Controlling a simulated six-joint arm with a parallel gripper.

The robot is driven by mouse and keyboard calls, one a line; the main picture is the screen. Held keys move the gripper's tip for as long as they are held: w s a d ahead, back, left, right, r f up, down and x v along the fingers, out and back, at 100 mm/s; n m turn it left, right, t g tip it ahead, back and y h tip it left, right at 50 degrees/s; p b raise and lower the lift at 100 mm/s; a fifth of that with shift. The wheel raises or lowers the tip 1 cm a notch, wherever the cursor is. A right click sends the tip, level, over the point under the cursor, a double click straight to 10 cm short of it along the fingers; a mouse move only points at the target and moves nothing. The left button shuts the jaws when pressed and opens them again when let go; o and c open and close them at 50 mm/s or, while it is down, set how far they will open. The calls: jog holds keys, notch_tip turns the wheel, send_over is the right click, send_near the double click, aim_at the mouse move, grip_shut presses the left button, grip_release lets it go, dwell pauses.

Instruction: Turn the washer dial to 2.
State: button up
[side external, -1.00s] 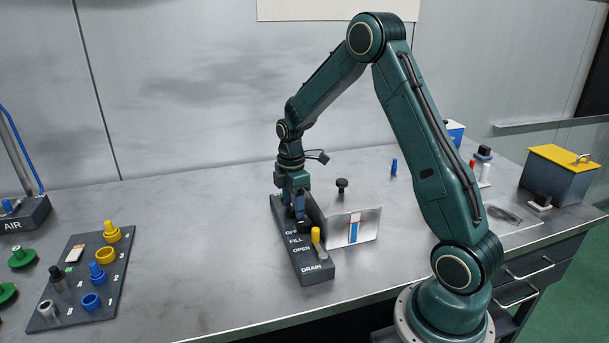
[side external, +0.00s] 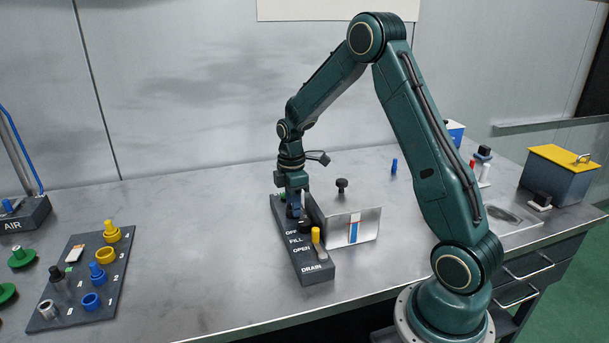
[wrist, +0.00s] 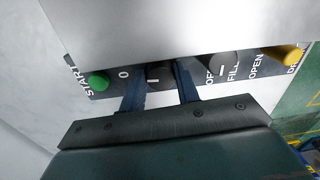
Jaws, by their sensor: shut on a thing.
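The washer control panel (side external: 316,276) is a long dark block in the side view, with white labels. My gripper (wrist: 160,88) is shut on the dial, one finger on each side. In the side view my gripper (side external: 298,216) points down over the panel and hides the dial. The other dial numbers are hidden, so its setting cannot be read.
A yellow knob (side external: 316,236) stands near the DRAIN end. An upright plate (side external: 367,225) with a red and blue stripe stands right beside the panel. A board (side external: 71,311) with pegs and rings lies left. The table between is clear.

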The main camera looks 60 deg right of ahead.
jog(key=m, duration=0.5)
jog(key=shift+s+m, duration=0.1)
jog(key=shift+m, duration=0.2)
jog(key=m, duration=0.5)
jog(key=shift+a+m, duration=0.1)
jog(key=shift+m, duration=0.2)
jog(key=m, duration=0.6)
jog(key=shift+a+t, duration=0.1)
jog(key=shift+t, duration=0.2)
jog(key=m, duration=0.5)
jog(key=shift+m, duration=0.3)
jog(key=o, duration=1)
jog(key=shift+c, duration=0.2)
jog(key=shift+n, duration=0.4)
